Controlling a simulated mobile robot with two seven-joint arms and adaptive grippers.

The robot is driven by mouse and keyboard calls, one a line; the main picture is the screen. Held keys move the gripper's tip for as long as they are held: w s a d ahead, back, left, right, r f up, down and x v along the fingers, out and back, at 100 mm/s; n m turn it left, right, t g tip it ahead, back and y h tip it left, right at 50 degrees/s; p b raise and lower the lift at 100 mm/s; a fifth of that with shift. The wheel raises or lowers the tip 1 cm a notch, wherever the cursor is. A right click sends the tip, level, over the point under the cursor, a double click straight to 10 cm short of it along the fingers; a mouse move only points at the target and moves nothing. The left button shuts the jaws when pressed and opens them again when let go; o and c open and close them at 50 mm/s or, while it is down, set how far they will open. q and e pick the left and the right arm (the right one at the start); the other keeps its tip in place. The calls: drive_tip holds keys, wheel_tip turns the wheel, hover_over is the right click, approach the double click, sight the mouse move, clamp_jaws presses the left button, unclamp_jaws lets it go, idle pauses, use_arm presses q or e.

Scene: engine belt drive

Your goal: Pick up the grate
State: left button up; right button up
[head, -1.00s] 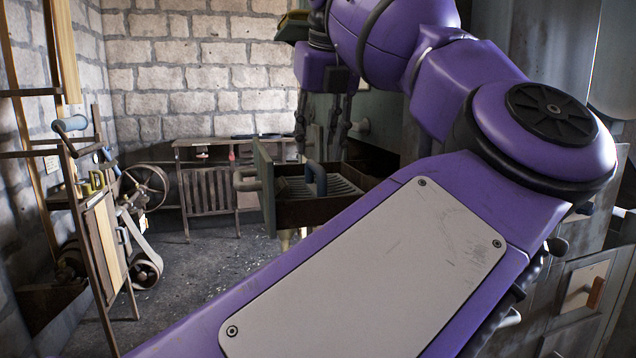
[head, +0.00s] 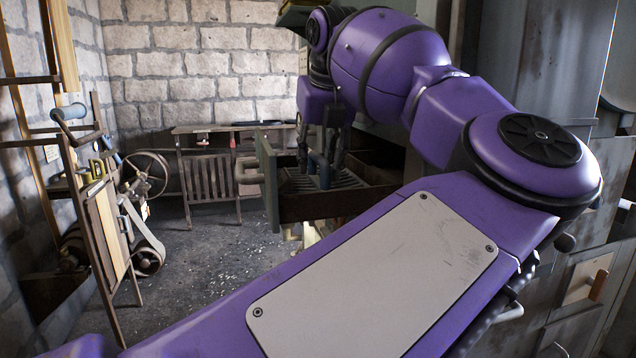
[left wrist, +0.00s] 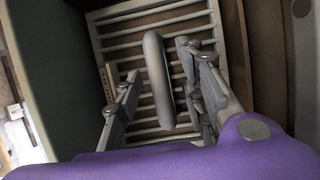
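The grate (head: 350,180) is a slatted metal piece lying in an open drawer (head: 310,208). It has an upright blue-grey loop handle (head: 323,174). My left gripper (head: 321,160) points down over the grate, its fingers on either side of the handle. In the left wrist view the grate's slats (left wrist: 125,42) fill the drawer, and the handle (left wrist: 158,85) stands between the parted fingers (left wrist: 158,70). The gripper is open, with gaps visible between fingers and handle. My right gripper is not in view.
A cabinet (head: 375,150) rises behind and to the right. A workbench (head: 210,170) stands by the back wall; a belt machine (head: 142,225) is at left.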

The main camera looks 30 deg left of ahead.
use_arm(q)
drive_tip(key=shift+c, duration=0.6)
clamp_jaws()
drive_tip(key=shift+r, duration=0.15)
drive_tip(key=shift+r, duration=0.1)
